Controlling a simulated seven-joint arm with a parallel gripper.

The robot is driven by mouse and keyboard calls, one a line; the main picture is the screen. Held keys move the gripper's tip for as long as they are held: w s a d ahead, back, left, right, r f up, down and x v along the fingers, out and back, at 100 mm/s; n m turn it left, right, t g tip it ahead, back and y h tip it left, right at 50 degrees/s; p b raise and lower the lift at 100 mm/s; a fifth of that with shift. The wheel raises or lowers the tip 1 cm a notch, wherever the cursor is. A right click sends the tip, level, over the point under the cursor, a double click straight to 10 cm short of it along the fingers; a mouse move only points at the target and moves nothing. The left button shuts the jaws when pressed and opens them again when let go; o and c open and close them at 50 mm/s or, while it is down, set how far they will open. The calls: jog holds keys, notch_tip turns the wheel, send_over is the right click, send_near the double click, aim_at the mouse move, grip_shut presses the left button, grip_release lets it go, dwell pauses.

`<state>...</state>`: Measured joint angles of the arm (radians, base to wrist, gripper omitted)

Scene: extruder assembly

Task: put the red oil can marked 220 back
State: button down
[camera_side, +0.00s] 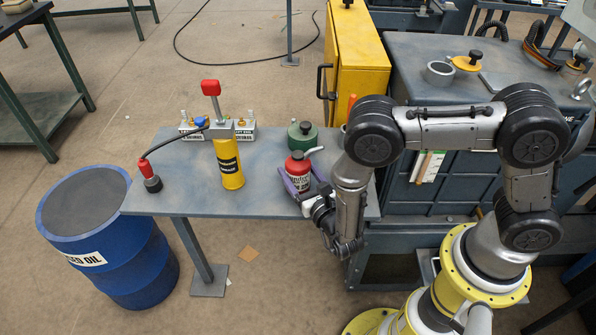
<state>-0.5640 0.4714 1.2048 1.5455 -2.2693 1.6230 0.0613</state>
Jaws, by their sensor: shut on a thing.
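The red oil can (298,172) stands upright at the right part of the grey-blue table (187,202), with a pale spout pointing right. Its label is too small to read with certainty. My gripper (297,188) is at the can's lower body, with its purple fingers on either side, shut on it. I cannot tell whether the can's base touches the table. Part of the can's lower side is hidden by the fingers.
A green can (302,137) stands just behind the red can. A blue barrel (107,240) stands left of the table. The yellow cabinet (358,65) is behind.

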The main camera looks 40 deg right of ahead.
jog(key=shift+f, duration=0.2)
grip_release()
jog(key=shift+s+a+r, duration=0.1)
jog(key=shift+s, duration=0.1)
jog(key=v, duration=1.1)
jog(key=shift+s, duration=0.3)
